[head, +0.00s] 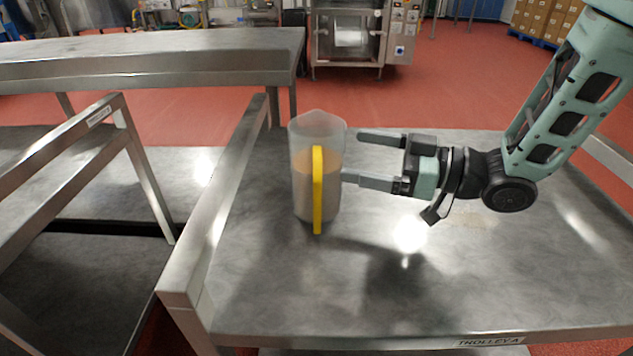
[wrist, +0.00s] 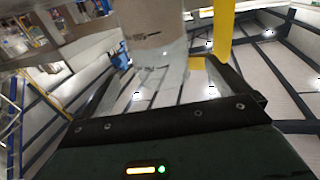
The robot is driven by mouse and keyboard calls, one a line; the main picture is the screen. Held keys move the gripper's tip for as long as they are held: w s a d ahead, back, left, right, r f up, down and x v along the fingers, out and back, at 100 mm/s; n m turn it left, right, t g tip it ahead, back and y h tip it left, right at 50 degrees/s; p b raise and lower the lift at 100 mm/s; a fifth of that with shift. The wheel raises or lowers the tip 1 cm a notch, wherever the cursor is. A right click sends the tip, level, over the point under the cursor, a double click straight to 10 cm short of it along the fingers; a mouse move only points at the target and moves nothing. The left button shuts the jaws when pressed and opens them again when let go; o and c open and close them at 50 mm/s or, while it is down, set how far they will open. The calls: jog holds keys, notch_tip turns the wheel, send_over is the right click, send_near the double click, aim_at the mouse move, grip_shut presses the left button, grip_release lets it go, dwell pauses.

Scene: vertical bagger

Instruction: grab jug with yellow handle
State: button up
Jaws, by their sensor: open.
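The jug (head: 305,168) is clear with a tan fill and stands upright near the left edge of the steel trolley top. Its yellow handle (head: 318,190) faces the head camera. My gripper (head: 352,158) is open, just right of the jug, with its fingers pointing left at it. In the head view the near fingertip ends close to the handle; I cannot tell whether it touches. In the wrist view the jug (wrist: 150,32) shows ahead between the fingers, and the yellow handle (wrist: 223,32) is by the right finger. The jaws hold nothing.
The trolley top (head: 420,290) has a raised rail (head: 215,215) on its left, close to the jug. The rest of the top is clear. Another steel trolley (head: 60,190) stands to the left, and a long steel table (head: 150,60) behind.

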aim_at(319, 146)
jog(key=shift+x, duration=4)
jog(key=c, duration=1.8)
jog(key=shift+r, duration=0.1)
jog(key=shift+c, duration=1.1)
